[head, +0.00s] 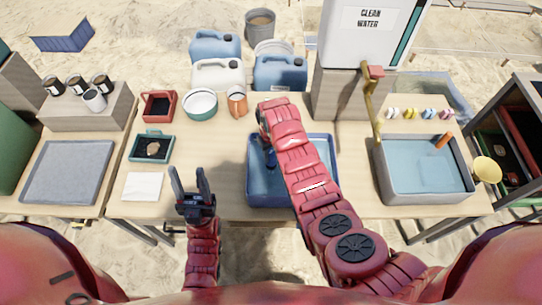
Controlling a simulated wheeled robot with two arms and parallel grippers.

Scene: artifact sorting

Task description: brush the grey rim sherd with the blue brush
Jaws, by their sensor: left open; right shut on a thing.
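My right gripper (264,132) reaches over the back left part of the blue tray (253,194) and is shut. A dark blue thing (270,159), which looks like the blue brush, hangs below it over the tray; my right arm partly hides it. My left gripper (188,182) is open and empty, fingers pointing up in the picture, left of the blue tray. I cannot make out the grey rim sherd; my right arm covers much of the blue tray. A tan sherd (153,148) lies in the teal tray (137,160).
A red tray (148,112), a teal-rimmed bowl (200,104) and an orange jug (237,103) stand at the back. A white sheet (142,187) lies front left. A grey water basin (388,186) with a tap is at right. Bare tabletop shows around my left gripper.

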